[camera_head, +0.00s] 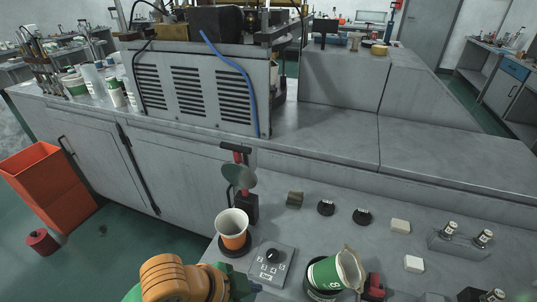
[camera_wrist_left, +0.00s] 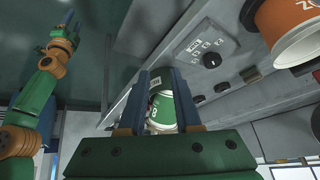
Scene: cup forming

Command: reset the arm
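In the head view an orange and white paper cup (camera_head: 233,228) stands upright on a black round holder. A green paper cup (camera_head: 330,272) sits tilted over a second black holder at the bottom. My left arm's orange joint (camera_head: 172,278) shows at the bottom edge; its fingers are out of that view. In the left wrist view my left gripper (camera_wrist_left: 160,85) has its blue fingers apart. The green cup (camera_wrist_left: 162,112) shows between and beyond them, seemingly ungripped. The orange cup (camera_wrist_left: 285,30) is at top right. My right gripper (camera_wrist_left: 66,30) is far at upper left; its finger gap is unclear.
A control box with a knob (camera_head: 272,262) lies between the two cups. Small buttons (camera_head: 362,217) and a bottle rack (camera_head: 462,245) are to the right. A vented machine housing (camera_head: 195,90) stands behind. An orange bin (camera_head: 48,185) is on the floor at left.

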